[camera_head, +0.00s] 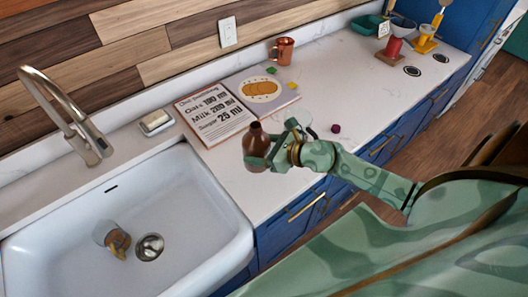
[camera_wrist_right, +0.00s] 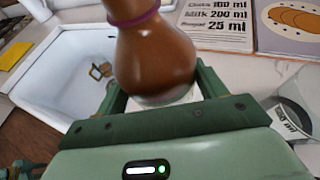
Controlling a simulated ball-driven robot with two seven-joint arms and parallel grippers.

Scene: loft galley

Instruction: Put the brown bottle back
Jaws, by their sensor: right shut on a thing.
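The brown bottle (camera_head: 257,140) is upright at the counter's front part, to the right of the sink. My right gripper (camera_head: 262,160) is shut on its lower body. In the right wrist view the brown bottle (camera_wrist_right: 155,50) stands between the two green fingers (camera_wrist_right: 165,95), with a purple ring round its neck. I cannot tell whether its base touches the counter.
The white sink (camera_head: 200,190) holds a clear cup with something brown (camera_head: 115,240). An open recipe book (camera_head: 215,115) lies behind the bottle. A copper mug (camera_head: 283,50), a dark red lump (camera_head: 335,128) and a clear container (camera_wrist_right: 292,115) are nearby. The counter's right middle is mostly free.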

